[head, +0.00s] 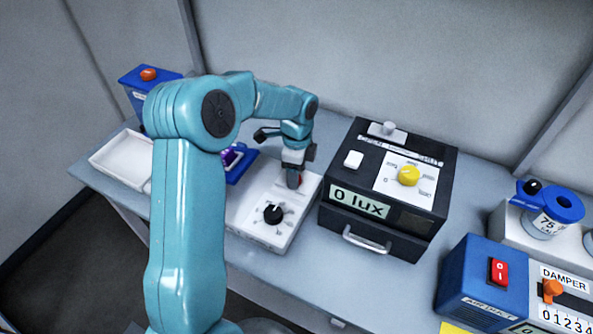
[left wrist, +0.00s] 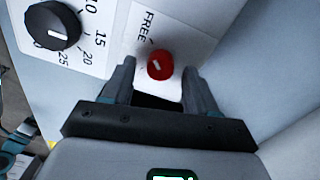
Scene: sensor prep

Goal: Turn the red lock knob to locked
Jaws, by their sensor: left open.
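The red lock knob (left wrist: 160,65) is a small round knob with a white pointer mark, on a white plate beside the word FREE. In the left wrist view it lies between the two fingers of my open left gripper (left wrist: 159,70), with a gap on each side. In the head view my left gripper (head: 294,178) points down over the right part of the white control box (head: 258,239). Only a sliver of the red knob shows there, the rest hidden by the gripper. Whether the fingertips reach down around the knob I cannot tell. My right gripper is not in view.
A black dial (head: 272,214) with printed numbers sits on the same box. Close right stands a black box (head: 408,245) reading 0 lux, with a yellow knob (head: 409,175). A white tray (head: 112,173) and blue box lie left. Blue duct and damper units (head: 478,285) stand right.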

